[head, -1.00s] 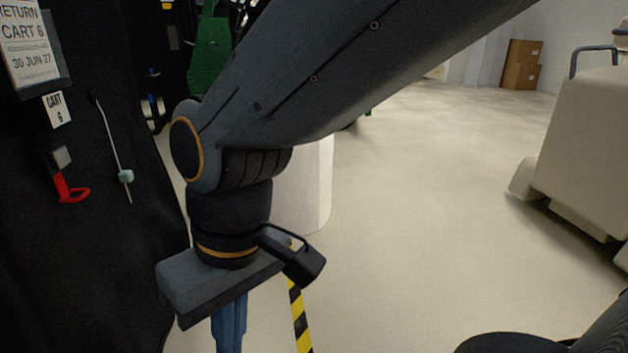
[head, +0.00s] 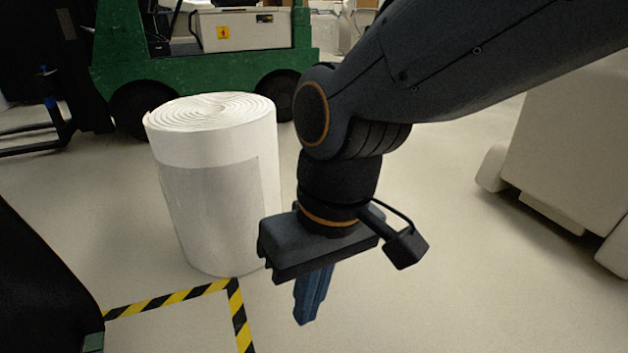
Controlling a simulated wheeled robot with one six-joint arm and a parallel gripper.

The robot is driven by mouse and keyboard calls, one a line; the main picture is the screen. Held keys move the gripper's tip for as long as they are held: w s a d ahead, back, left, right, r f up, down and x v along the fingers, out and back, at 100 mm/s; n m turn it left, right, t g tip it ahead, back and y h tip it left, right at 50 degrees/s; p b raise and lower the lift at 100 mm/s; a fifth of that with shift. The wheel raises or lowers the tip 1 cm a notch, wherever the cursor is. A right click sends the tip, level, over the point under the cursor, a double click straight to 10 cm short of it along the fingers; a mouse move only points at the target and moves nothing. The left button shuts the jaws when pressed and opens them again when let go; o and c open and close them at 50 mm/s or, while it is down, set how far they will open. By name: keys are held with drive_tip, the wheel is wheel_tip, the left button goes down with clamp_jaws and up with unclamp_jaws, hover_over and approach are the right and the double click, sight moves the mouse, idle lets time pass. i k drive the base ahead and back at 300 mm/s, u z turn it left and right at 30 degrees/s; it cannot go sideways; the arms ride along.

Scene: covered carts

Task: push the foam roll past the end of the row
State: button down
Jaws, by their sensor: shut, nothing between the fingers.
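The foam roll (head: 215,185) is a large white cylinder with a spiral top, standing upright on the floor left of centre in the head view. A greyer band wraps its lower front. My gripper (head: 308,310) hangs pointing down to the right of the roll and nearer to me. Its blue fingers are together with nothing between them. The palm's left end overlaps the roll's lower right edge in the picture; I cannot tell whether they touch. A black covered cart (head: 35,285), the visible end of the row, stands at the lower left.
Yellow-black floor tape (head: 175,298) forms a corner in front of the roll. A green forklift-like vehicle (head: 150,50) stands behind the roll, with dark forks at the left. A beige machine (head: 570,150) stands at the right. The floor between roll and machine is clear.

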sight(217, 162)
drive_tip(key=i, duration=0.85)
drive_tip(key=u, duration=0.25)
